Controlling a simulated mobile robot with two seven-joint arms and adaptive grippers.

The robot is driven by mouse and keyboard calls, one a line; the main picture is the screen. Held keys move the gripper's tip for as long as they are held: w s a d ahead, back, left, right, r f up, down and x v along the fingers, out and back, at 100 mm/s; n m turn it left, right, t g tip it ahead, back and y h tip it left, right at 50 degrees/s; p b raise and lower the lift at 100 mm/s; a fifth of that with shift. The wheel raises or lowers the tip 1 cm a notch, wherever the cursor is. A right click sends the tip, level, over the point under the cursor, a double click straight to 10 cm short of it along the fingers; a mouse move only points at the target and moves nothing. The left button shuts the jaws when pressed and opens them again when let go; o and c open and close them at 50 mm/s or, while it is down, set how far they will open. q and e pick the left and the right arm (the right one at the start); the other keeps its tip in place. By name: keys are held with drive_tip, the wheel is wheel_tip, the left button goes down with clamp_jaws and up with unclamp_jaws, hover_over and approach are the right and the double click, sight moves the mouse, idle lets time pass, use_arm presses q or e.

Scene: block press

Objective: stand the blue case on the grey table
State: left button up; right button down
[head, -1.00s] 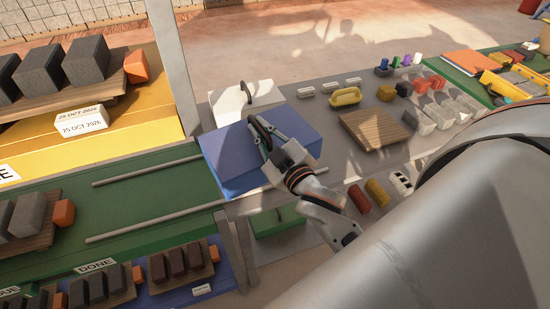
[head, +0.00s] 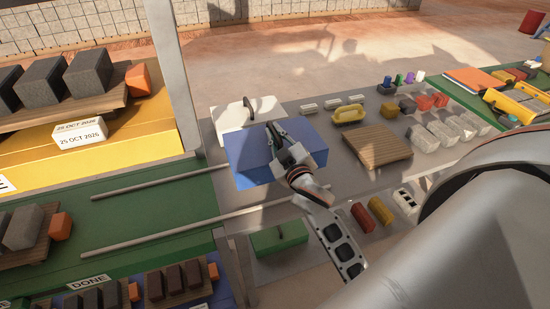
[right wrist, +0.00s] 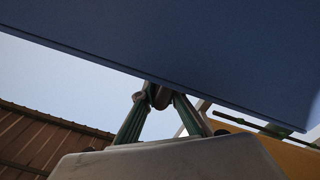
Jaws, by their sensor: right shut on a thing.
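The blue case (head: 247,148) is in the middle of the head view, over the left part of the grey table (head: 310,185). I cannot tell whether the case touches the table. My left gripper is not in view.
A white case (head: 232,118) with a dark handle is right behind the blue one. A wooden board (head: 375,146), a yellow handled tool (head: 350,110) and several grey stones (head: 440,132) lie to the right. A green case (head: 280,238) is lower, in front. Two rails (head: 150,235) run left.

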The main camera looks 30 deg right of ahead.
wheel_tip(320, 180, down, 4)
drive_tip(key=shift+r+b, duration=0.2)
drive_tip(key=shift+b, duration=0.15)
drive_tip(key=shift+f+b, duration=0.6)
drive_tip(key=shift+f, duration=1.6)
drive_tip(key=c, duration=2.1)
unclamp_jaws()
drive_tip(key=shift+s, duration=0.15)
